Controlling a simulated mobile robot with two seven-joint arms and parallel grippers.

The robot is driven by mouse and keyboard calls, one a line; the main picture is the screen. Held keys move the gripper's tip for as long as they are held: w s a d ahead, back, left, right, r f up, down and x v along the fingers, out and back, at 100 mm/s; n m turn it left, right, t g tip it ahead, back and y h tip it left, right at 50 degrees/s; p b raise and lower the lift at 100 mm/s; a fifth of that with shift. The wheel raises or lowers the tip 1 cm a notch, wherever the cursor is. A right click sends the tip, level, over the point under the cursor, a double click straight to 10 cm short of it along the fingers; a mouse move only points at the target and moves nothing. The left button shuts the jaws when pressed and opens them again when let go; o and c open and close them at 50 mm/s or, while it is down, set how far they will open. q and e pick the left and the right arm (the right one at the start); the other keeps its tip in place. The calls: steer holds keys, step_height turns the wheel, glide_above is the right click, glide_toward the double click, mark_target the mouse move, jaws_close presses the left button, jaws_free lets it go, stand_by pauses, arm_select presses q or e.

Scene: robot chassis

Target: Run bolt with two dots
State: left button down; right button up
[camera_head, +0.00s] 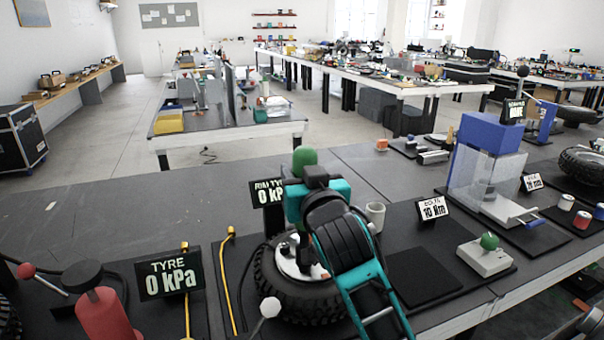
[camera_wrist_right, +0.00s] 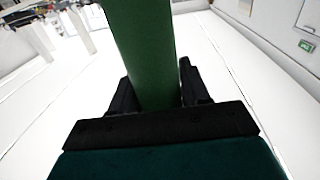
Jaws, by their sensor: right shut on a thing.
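My right gripper (camera_head: 308,182) is shut on a green upright tool (camera_head: 304,158) above the wheel. In the right wrist view the green shaft (camera_wrist_right: 147,55) stands between the two black fingers (camera_wrist_right: 153,95). The wheel's black tyre (camera_head: 310,305) lies flat on the bench, with a white hub (camera_head: 287,262) in its middle. The tool's lower end is dark and comes down over the hub; I cannot tell whether it touches a bolt. My arm hides the hub's right part. No bolt dots can be made out. My left gripper is not in view.
A white cup (camera_head: 376,215) stands behind the wheel. A grey box with a green knob (camera_head: 488,243) and a red cylinder (camera_head: 105,315) flank the area.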

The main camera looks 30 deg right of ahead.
mark_target(302, 146)
steer(key=shift+f, duration=0.3)
steer(key=shift+w+r+p, duration=0.1)
steer(key=shift+r+p, duration=0.35)
steer(key=shift+p, duration=0.1)
step_height(302, 146, up, 4)
steer(key=p, duration=0.3)
steer(key=shift+r, duration=0.6)
